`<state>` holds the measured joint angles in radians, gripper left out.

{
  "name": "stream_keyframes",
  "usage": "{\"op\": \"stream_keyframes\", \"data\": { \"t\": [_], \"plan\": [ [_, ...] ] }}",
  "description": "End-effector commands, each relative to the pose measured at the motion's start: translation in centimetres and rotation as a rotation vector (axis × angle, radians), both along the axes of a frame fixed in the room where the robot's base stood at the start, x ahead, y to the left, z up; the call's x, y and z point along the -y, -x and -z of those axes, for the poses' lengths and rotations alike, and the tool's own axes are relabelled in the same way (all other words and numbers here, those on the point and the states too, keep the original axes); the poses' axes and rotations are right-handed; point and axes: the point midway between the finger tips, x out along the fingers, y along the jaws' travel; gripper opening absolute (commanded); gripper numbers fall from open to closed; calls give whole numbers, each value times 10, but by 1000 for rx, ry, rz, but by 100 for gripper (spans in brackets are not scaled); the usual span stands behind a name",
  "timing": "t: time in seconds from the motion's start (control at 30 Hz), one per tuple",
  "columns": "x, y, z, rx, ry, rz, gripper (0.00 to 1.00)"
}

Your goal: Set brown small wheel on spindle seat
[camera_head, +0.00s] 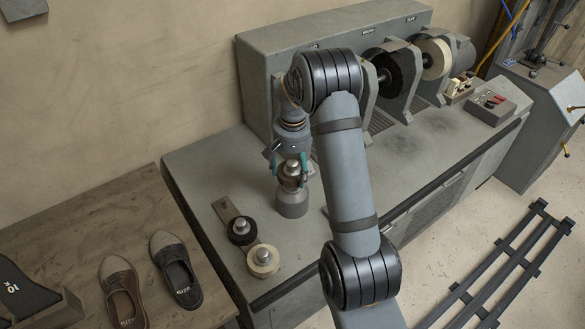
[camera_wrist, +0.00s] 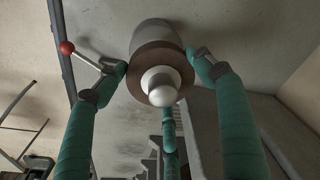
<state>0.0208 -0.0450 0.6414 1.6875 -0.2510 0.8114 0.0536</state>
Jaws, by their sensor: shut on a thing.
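The brown small wheel (camera_head: 290,181) is between the teal-wrapped fingers of my gripper (camera_head: 290,170), which is shut on it. It is right above the grey cylindrical spindle seat (camera_head: 292,204) on the machine bench. In the wrist view the brown wheel (camera_wrist: 138,72) surrounds the pale stepped spindle (camera_wrist: 159,86), whose rounded tip sticks out through its middle. The grey seat (camera_wrist: 156,32) shows directly behind the wheel. Fingers of my gripper (camera_wrist: 160,68) are at the wheel's left, right and lower edge. I cannot tell whether the wheel rests fully on the seat.
A brown peg strip (camera_head: 222,208) lies left of the seat, with a black wheel (camera_head: 241,231) and a cream wheel (camera_head: 263,261) on pegs. A red-knobbed lever (camera_wrist: 67,47) is near the seat. Machine housing (camera_head: 262,75) stands behind. Shoes (camera_head: 177,270) lie on the wooden table.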

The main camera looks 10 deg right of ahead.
Motion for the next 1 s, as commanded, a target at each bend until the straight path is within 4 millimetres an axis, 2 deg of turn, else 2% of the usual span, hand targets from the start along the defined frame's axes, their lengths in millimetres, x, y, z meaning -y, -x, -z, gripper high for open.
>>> {"op": "stream_keyframes", "data": {
  "t": [0.57, 1.0],
  "plan": [
    [0, 0, 0, 1, 0, 0, 34],
    [0, 0, 8, 1, 0, 0, 34]
  ]
}}
